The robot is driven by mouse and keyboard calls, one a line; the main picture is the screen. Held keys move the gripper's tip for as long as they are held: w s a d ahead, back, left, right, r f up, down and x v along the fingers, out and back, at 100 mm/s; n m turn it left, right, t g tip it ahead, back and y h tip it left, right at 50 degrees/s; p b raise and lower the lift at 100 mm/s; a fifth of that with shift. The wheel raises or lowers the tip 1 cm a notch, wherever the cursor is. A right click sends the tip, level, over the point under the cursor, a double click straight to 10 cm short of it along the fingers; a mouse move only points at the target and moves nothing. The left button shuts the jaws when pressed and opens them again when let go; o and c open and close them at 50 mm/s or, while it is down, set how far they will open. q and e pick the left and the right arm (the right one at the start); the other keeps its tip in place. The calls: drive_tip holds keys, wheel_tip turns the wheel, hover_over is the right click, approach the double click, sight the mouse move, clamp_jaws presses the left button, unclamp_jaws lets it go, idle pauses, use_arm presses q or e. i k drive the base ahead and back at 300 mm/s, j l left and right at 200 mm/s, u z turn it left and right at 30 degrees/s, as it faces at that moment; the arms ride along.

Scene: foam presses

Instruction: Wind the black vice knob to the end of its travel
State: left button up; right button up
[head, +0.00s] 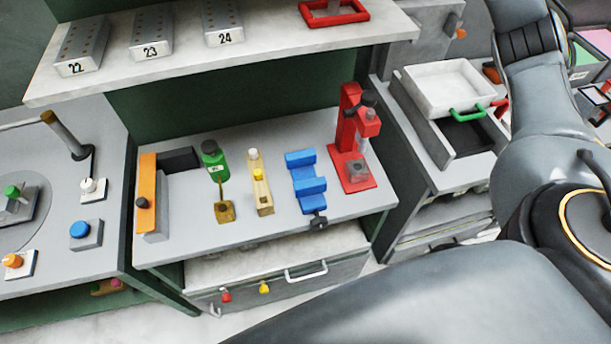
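The blue vice (306,183) stands on the grey bench top, right of its middle. Its black knob (318,222) sits at the vice's front end, by the front edge of the bench. How far the knob is wound cannot be read from this view. Neither of my grippers shows in the head view. Grey links of one of my arms (545,120) fill the right side and lower right of the picture, well apart from the vice.
An orange fixture (148,185) is further left. A drawer handle (306,272) juts out below the bench. A shelf (275,45) overhangs behind.

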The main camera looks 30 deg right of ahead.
sight(318, 223)
drive_tip(key=z, duration=1.05)
